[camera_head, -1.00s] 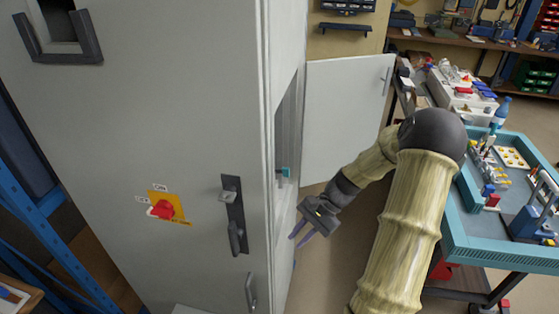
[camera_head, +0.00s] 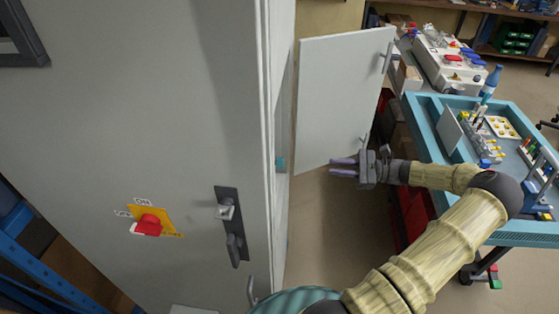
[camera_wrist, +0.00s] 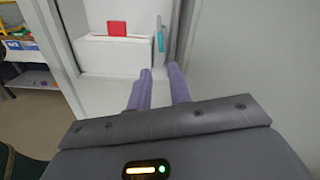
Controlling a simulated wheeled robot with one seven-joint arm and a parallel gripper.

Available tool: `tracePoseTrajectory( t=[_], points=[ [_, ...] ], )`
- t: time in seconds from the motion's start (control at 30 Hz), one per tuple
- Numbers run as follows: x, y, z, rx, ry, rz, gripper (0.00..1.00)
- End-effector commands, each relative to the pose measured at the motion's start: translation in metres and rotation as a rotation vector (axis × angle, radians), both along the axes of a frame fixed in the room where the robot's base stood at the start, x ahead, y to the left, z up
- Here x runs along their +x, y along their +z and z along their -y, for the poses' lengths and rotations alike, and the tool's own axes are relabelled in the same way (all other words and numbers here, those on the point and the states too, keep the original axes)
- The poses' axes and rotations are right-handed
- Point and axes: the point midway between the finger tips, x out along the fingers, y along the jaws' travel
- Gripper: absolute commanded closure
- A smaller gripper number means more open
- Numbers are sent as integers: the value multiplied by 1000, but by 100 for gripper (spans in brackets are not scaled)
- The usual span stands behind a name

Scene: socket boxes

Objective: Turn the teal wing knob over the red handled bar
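The teal wing knob (camera_head: 281,163) shows as a small patch inside the open side of the grey cabinet, mostly hidden by its edge. In the wrist view the teal knob (camera_wrist: 160,40) stands edge-on at the right of the cabinet's interior. A red piece (camera_wrist: 117,28) stands up from a white block left of the knob; I cannot tell if it is the handled bar. My gripper (camera_head: 332,167) is to the right of the opening, its purple fingers pointing left. In the wrist view the gripper (camera_wrist: 160,72) is open and empty, short of the knob.
The cabinet (camera_head: 140,110) has a red rotary switch (camera_head: 149,225) and a dark latch (camera_head: 232,225) on its front. An open white door (camera_head: 340,95) hangs behind my gripper. A teal workbench (camera_head: 420,120) with parts stands at right.

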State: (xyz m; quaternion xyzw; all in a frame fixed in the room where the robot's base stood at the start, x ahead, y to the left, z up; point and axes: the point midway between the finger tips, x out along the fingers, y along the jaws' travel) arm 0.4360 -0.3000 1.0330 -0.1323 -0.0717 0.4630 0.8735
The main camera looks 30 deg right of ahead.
Motion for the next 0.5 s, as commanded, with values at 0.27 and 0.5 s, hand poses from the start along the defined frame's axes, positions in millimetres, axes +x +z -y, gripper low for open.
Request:
tracePoseTrajectory(
  t=[0.27,0.5],
  points=[
    [10,1,-15,1,3,-1,80],
    [32,3,-49,2,3,-1,80]
  ],
)
